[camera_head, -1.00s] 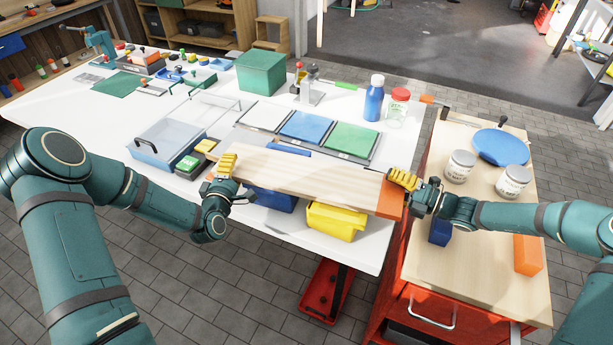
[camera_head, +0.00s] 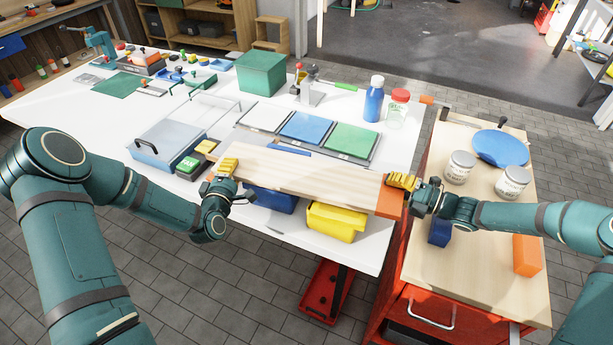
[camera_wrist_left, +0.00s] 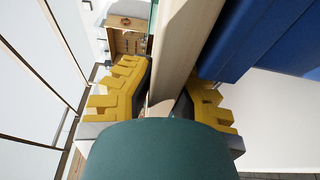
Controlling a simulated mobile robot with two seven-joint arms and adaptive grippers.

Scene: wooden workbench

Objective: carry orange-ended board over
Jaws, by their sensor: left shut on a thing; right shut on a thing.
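The orange-ended board (camera_head: 305,172) is a long pale wooden plank with an orange right end (camera_head: 390,200). It spans between my two grippers above the front part of the white table. My left gripper (camera_head: 227,166) has yellow fingers and is shut on the board's left end. In the left wrist view the board (camera_wrist_left: 188,45) runs between the yellow fingers of this gripper (camera_wrist_left: 165,95). My right gripper (camera_head: 401,182) is shut on the orange end. The inner fingers are partly hidden by the board.
Under the board are a blue bin (camera_head: 272,198) and a yellow bin (camera_head: 333,221). Behind it lie white, blue (camera_head: 307,127) and green (camera_head: 352,139) panels. A wooden-topped cart (camera_head: 470,255) at the right holds jars (camera_head: 460,166), a blue plate (camera_head: 500,147) and an orange block (camera_head: 527,254).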

